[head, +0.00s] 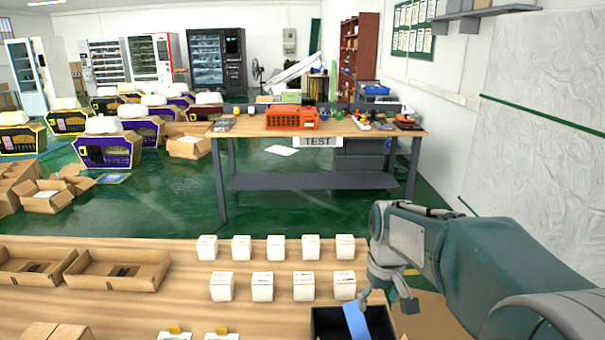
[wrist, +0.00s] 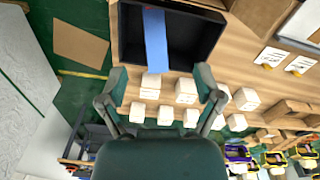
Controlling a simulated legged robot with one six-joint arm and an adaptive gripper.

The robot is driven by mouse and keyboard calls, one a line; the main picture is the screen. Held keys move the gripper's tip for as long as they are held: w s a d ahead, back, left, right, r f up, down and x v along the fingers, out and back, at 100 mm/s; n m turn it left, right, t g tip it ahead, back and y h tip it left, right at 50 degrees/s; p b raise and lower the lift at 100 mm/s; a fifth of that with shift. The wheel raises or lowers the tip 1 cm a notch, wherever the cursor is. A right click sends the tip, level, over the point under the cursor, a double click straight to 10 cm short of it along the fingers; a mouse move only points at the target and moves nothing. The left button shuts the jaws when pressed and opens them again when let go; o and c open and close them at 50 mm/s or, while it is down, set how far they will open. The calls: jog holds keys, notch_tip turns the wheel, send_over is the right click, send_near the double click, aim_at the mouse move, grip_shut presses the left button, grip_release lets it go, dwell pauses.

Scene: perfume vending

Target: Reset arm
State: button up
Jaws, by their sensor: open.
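My gripper (head: 389,303) hangs at the right side of the wooden table, above the edge of a black box (head: 326,318). In the wrist view my gripper (wrist: 161,88) is open, with its two fingers spread wide and nothing between them. A blue strip (head: 356,322) lies at the black box in the head view. In the wrist view the blue strip (wrist: 155,42) runs across the dark inside of the black box (wrist: 197,40). Several white boxes (head: 262,286) stand in two rows on the table, left of my gripper.
Two open cardboard trays (head: 118,287) sit at the table's left. White cards with yellow tags (head: 221,337) lie at the front. A workbench (head: 345,126) with an orange crate (head: 291,118) stands behind, across green floor. A white wall panel (head: 545,130) rises at the right.

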jog(key=s+r+m+t, duration=0.1)
jog(key=s+r+t, duration=0.1)
jog(key=s, duration=0.8)
jog(key=s+r+m+t, duration=0.1)
jog(key=s+r+t, duration=0.2)
jog(key=s, duration=0.7)
jog(key=shift+s+a+m, duration=0.3)
jog(key=shift+a+m, duration=0.1)
jog(key=shift+a, duration=0.05)
